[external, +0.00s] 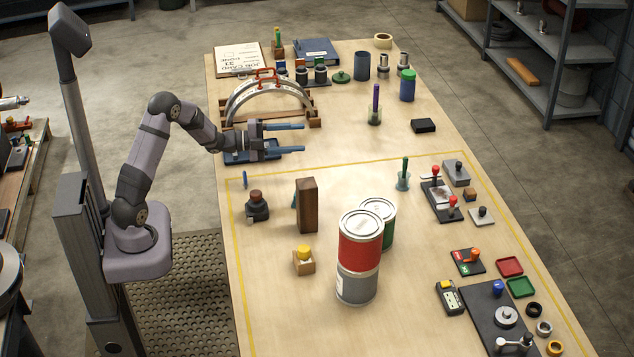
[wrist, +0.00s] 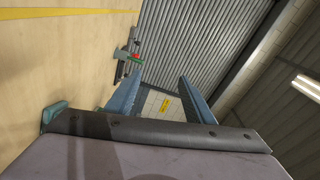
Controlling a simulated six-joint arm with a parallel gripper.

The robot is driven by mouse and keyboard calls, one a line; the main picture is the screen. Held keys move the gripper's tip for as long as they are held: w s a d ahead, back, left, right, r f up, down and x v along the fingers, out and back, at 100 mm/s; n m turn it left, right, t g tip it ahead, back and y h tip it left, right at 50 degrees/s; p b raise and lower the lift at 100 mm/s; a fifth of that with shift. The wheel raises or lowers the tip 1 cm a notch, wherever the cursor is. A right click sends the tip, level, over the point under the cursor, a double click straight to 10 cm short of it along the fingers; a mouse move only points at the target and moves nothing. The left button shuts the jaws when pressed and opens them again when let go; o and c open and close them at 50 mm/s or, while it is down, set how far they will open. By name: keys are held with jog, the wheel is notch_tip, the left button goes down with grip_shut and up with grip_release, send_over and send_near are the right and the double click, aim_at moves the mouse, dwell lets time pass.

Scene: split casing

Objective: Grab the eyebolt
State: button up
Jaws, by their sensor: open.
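I cannot pick out an eyebolt for certain in either view. A silver half-ring casing (external: 241,99) with a red handle-like piece (external: 266,75) on its top stands in a wooden cradle (external: 314,122). My gripper (external: 301,138) is in front of the casing, over a blue tray (external: 237,158), with its two blue fingers spread and pointing right. Nothing shows between them. In the wrist view my gripper (wrist: 159,80) is also open and empty. The gripper body hides part of the tray and whatever may lie in it.
A purple-handled tool (external: 376,97) stands in a holder right of the fingers, near a black box (external: 423,125). A brown block (external: 307,205) and stacked red and grey cans (external: 359,258) stand nearer the front. Bare tabletop lies right of my fingertips.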

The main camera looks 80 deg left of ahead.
jog(key=s+a+f+n, duration=0.3)
jog(key=s, duration=0.6)
jog(key=n+h, duration=0.2)
jog(key=n, duration=1)
send_near(245, 180)
jog(key=shift+w+a+f+b, duration=0.1)
jog(key=shift+w+a+b, duration=0.1)
jog(key=shift+w+a, duration=0.35)
jog(key=shift+w+a+f+b, duration=0.1)
jog(key=shift+w+a+b, duration=0.2)
jog(key=shift+a, duration=0.35)
jog(key=p+x, duration=0.2)
jog(key=x, duration=0.4)
jog(key=shift+f+p+x, duration=0.15)
jog(key=shift+p+x, duration=0.35)
jog(key=shift+x, duration=0.55)
jog(key=shift+f+p+x, duration=0.2)
jog(key=shift+p+x, duration=0.3)
jog(key=shift+x, duration=0.5)
jog(key=shift+f+p+x, duration=0.15)
jog(key=shift+p+x, duration=0.35)
jog(key=shift+x, duration=0.55)
jog(key=c, duration=1)
